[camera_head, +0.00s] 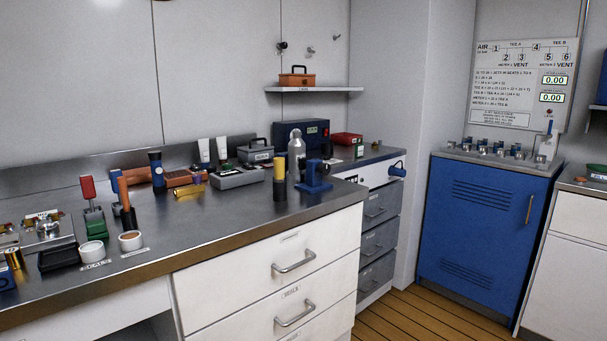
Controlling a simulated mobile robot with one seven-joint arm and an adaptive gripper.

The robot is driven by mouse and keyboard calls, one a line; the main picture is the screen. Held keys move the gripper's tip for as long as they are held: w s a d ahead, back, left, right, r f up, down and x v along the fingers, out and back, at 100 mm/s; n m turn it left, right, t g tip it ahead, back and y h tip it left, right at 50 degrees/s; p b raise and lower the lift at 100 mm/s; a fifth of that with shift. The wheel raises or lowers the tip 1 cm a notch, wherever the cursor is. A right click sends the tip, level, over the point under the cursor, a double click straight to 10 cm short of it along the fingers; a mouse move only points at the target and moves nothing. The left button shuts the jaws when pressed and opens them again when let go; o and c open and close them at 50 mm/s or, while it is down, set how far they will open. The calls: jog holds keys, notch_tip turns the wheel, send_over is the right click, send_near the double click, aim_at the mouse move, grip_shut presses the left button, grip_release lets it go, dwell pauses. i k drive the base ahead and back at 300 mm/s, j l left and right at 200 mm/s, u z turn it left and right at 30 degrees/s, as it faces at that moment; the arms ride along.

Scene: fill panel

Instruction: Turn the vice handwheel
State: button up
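A small blue vice-like tool (314,180) stands on the grey bench top near its front right corner. No handwheel rim or spokes can be made out clearly. My gripper is not in view, and nothing of mine touches either blue thing.
The bench top (230,220) carries a silver bottle (296,150), a yellow-and-black cylinder (280,182), a grey tray (237,178) and several tools. White drawers (270,285) with handles face the front. A blue cabinet (485,225) stands right. Wooden floor (405,315) is clear between.

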aim_at(324, 169)
jog(key=i+l+u, duration=0.15)
jog(key=i+l, duration=0.7)
jog(key=i, duration=0.15)
